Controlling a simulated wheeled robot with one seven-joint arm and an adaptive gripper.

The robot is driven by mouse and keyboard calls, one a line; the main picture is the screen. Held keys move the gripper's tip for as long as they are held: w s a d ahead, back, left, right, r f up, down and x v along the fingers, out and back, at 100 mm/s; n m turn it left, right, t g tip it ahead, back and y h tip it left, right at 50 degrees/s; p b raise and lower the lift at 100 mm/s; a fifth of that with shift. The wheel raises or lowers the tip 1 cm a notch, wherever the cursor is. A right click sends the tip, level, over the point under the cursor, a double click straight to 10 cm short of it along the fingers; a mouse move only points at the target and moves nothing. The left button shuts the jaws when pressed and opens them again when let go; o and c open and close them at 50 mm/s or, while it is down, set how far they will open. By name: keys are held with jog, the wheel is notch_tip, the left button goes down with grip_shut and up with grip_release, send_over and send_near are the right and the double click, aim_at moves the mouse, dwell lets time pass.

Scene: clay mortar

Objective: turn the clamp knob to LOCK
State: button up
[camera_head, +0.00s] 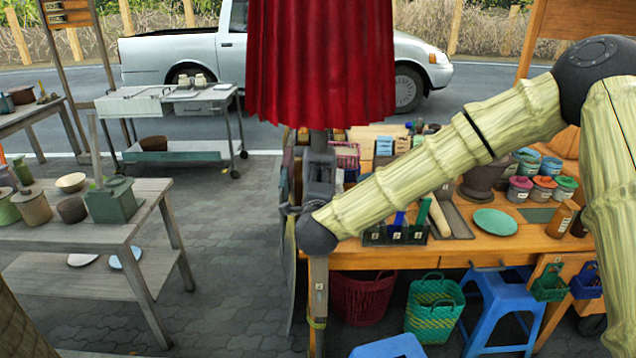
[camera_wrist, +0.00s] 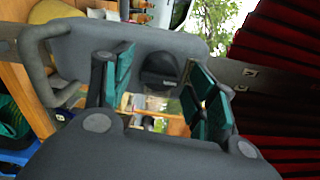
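My gripper (camera_head: 318,165) is at the end of the bamboo-patterned arm, just below the closed red umbrella canopy (camera_head: 320,65). In the wrist view my gripper (camera_wrist: 162,88) is open, with its green pads well apart. A black rounded knob-like part (camera_wrist: 160,68) with a small pale marking shows between the fingers, with gaps to the pads on both sides. It looks like the clamp knob, but its marking is too small to read, so I cannot tell its setting. The knob is not visible in the head view. The red canopy also shows in the wrist view (camera_wrist: 285,60).
A wooden stall table (camera_head: 450,250) with jars, tools and a green plate (camera_head: 495,221) stands on the right. Baskets and a blue stool (camera_head: 500,305) are below it. A worn table (camera_head: 110,235) stands on the left. Paving between the tables is clear.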

jog(key=s, duration=1.2)
jog(key=shift+r, duration=0.45)
jog(key=s+d+f+n+g+y, duration=0.1)
jog(key=s+d+f+n+g, duration=0.25)
jog(key=f, duration=0.85)
jog(key=s+d+f+n+g, duration=0.15)
jog(key=s+f+n, duration=0.35)
jog(key=f, duration=0.6)
jog(key=s+d+f+n+g+y, duration=0.15)
jog(key=s+f+n+g, duration=0.35)
jog(key=f, duration=0.7)
jog(key=s+d+f+n+g, duration=0.2)
jog(key=s+d+f, duration=0.2)
jog(key=s, duration=0.4)
jog(key=s+d+f+n+g+h, duration=0.1)
jog(key=s+d+f+g, duration=0.1)
jog(key=s+d+f, duration=0.3)
jog(key=s+d+f+n+g+h, duration=0.1)
jog(key=s+d+f, duration=0.4)
jog(key=s, duration=0.8)
jog(key=shift+d+n+g, duration=0.85)
jog(key=shift+d+g, duration=0.25)
